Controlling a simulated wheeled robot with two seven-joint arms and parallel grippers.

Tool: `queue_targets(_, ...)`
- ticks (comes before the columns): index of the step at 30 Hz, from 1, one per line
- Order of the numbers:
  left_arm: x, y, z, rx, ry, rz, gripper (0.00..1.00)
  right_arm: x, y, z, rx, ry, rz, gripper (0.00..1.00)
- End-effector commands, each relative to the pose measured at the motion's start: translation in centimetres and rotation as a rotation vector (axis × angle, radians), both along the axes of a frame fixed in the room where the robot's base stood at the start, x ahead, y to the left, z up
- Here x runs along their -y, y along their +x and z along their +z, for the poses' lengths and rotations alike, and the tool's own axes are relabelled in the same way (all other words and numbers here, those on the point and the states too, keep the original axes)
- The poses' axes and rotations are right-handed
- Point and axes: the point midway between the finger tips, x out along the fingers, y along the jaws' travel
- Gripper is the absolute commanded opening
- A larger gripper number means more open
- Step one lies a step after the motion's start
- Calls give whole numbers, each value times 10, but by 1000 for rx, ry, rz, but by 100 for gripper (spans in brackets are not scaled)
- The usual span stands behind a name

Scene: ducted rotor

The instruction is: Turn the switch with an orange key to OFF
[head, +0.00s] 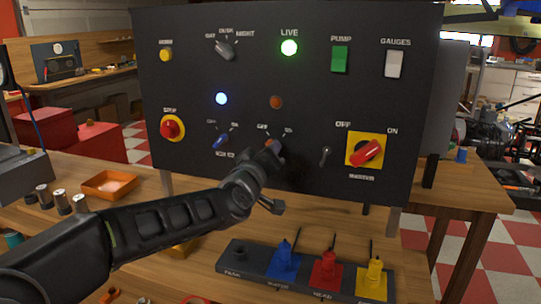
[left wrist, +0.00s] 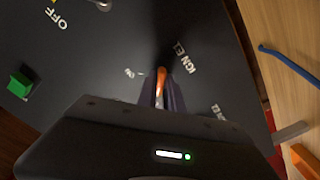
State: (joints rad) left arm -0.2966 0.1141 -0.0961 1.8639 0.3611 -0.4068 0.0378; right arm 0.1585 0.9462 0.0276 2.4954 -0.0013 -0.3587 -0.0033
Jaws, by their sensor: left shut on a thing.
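The switch with the orange key (left wrist: 161,80) is on the black panel (head: 300,20), low in its middle, between small OFF and ON labels. In the head view my left gripper (head: 272,148) covers most of it. In the left wrist view the jaws (left wrist: 162,95) are shut on the orange key, against the panel face. I cannot tell which label the key points to. A dull orange lamp (head: 276,102) sits above this switch. My right gripper is not in view.
The blue key switch (head: 221,142) is close on the left, under a lit blue lamp (head: 221,98). A small toggle (head: 326,155) and the red master knob (head: 368,152) are to the right. A rack (head: 235,268) with coloured pieces stands on the bench below.

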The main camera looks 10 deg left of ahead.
Motion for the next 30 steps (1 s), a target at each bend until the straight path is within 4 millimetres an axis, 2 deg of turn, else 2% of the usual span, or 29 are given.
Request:
queue_targets(11,0,0,0,-1,-10,-1,0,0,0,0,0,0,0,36)
queue_targets(12,0,0,0,-1,-10,-1,14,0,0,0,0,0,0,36)
queue_targets(19,0,0,0,-1,-8,0,32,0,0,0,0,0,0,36)
queue_targets(30,0,-5,0,0,-7,0,33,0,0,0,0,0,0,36)
